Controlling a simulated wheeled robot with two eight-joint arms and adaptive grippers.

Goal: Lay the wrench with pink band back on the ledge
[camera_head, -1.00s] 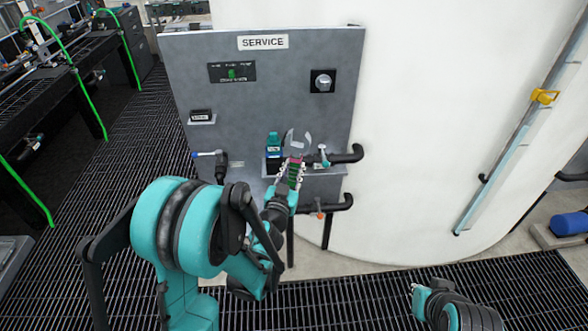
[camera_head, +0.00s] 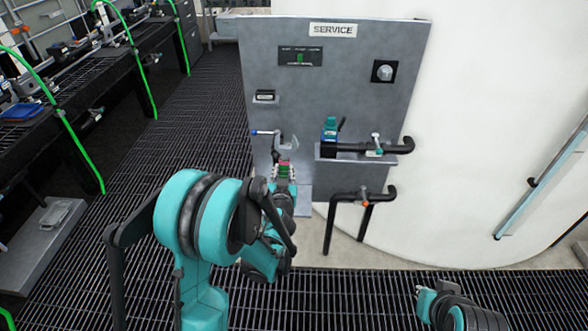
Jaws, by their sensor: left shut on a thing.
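My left gripper (camera_head: 285,171) is shut on the wrench with pink band and holds it jaw end up. The wrench's silver open jaw (camera_head: 289,144) shows above the fingers. Its handle and most of the pink band are hidden by the gripper. The wrench appears in front of the grey service panel (camera_head: 335,85), left of the ledge (camera_head: 327,158). I cannot tell its distance from the panel. My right gripper (camera_head: 421,292) shows only in part at the lower right, low over the floor, and its fingers are unclear.
A teal-topped item (camera_head: 330,128) stands on the ledge's left part. A black pipe (camera_head: 398,147) with a valve runs at its right; a lower pipe (camera_head: 345,197) has an orange fitting. A blue-tipped lever (camera_head: 264,132) is just left of the wrench.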

